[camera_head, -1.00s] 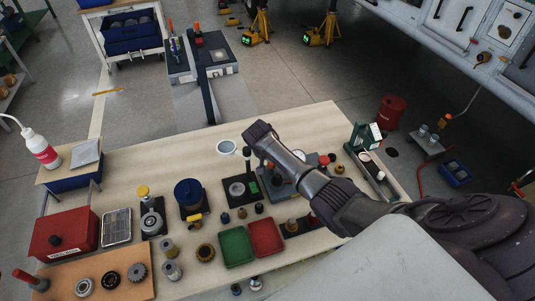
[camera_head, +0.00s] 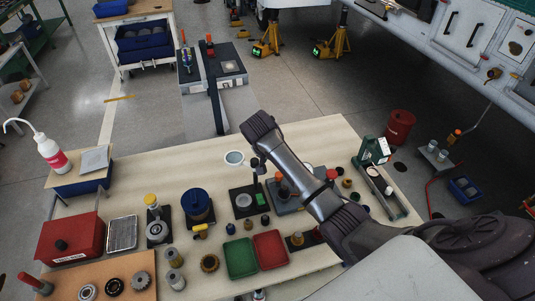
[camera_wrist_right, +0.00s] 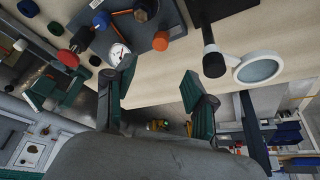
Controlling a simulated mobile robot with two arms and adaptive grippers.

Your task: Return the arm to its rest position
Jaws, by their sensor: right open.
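My right arm (camera_head: 310,180) comes in from the lower right of the head view and reaches over the workbench. Its dark end is near the far edge of the bench, and the gripper fingers cannot be made out there. In the right wrist view my right gripper (camera_wrist_right: 155,98) is open, with its two green-padded fingers wide apart and nothing between them. My left gripper is in neither current view.
The workbench (camera_head: 150,170) holds a magnifier (camera_head: 234,158), a green tray (camera_head: 240,257), a red tray (camera_head: 270,250), a red box (camera_head: 70,240) and several small parts. A dial gauge (camera_wrist_right: 118,54) shows near one finger. Floor lies beyond the bench.

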